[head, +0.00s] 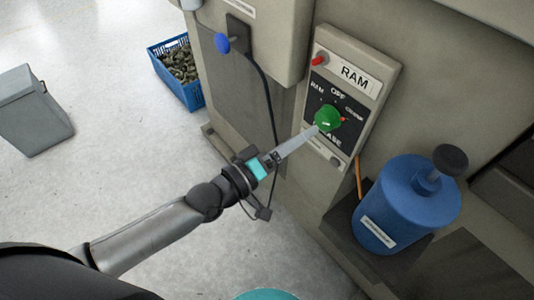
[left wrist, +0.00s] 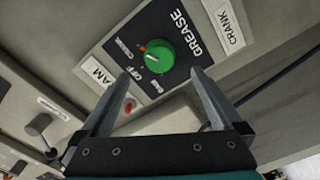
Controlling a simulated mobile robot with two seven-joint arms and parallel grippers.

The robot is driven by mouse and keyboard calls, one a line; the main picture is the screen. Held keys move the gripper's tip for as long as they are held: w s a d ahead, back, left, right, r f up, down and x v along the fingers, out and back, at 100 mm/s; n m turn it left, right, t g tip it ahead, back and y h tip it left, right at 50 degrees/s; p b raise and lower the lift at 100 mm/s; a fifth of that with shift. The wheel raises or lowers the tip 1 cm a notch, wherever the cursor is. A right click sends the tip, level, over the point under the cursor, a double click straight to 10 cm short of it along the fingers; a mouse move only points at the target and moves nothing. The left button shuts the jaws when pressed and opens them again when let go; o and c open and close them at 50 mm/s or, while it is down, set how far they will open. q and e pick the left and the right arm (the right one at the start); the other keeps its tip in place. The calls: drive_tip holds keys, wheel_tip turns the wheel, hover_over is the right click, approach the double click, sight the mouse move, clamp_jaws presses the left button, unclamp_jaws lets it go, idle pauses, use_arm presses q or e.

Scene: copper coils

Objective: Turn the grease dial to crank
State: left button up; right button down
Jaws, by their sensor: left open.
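The grease dial is a green round knob (head: 327,119) on a dark plate on the machine's wall panel. It also shows in the left wrist view (left wrist: 155,62). Small RAM, OFF and CRANK labels surround it. A red mark (left wrist: 142,48) shows at the knob's edge on the CRANK side; I cannot tell if it is part of the knob. A short white line is on the knob's face. My left gripper (head: 312,131) points at the knob. Its fingers are open, with the knob ahead between their lines; contact cannot be told. My right gripper is not in view.
A red button (head: 319,60) sits beside the RAM plate above the dial. A blue canister (head: 405,205) stands below right. A blue crate (head: 176,72) and grey bin (head: 35,110) stand on the floor.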

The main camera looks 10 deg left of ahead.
use_arm(q)
drive_tip(key=v, duration=0.8)
drive_tip(key=shift+p, duration=0.45)
